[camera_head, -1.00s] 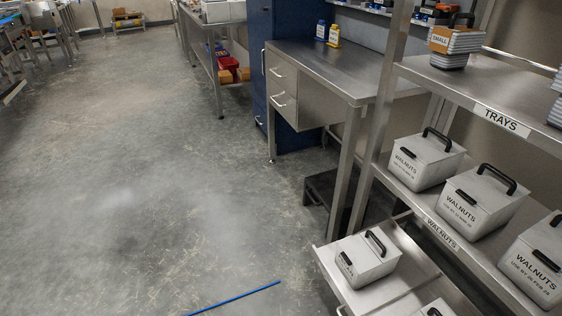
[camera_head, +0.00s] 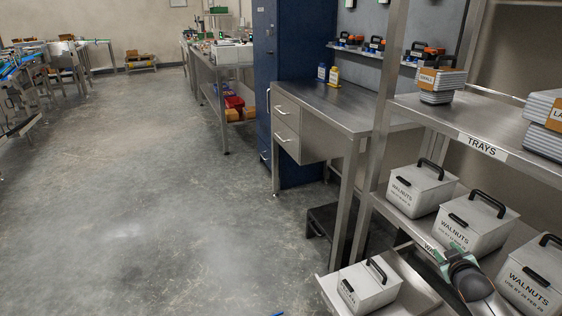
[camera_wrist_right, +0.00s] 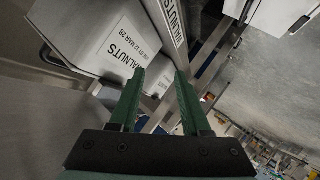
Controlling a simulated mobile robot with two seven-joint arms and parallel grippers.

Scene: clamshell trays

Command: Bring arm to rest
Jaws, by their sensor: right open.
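My right arm comes in at the lower right of the head view, in front of the rack. Its right gripper (camera_head: 437,257) has green fingers, close in front of the "WALNUTS" shelf label. In the right wrist view the two green fingers (camera_wrist_right: 159,88) stand apart with nothing between them. A white walnut box (camera_wrist_right: 100,42) lies beyond them, to the upper left. I cannot tell whether the fingers touch the shelf edge. My left gripper is in neither view.
White walnut boxes (camera_head: 421,188) stand on the rack's middle shelf, and another (camera_head: 369,287) stands on the low shelf. Stacked trays (camera_head: 441,84) sit on the top shelf (camera_head: 450,117). A steel desk (camera_head: 345,106) stands behind. The floor (camera_head: 130,210) at left is clear.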

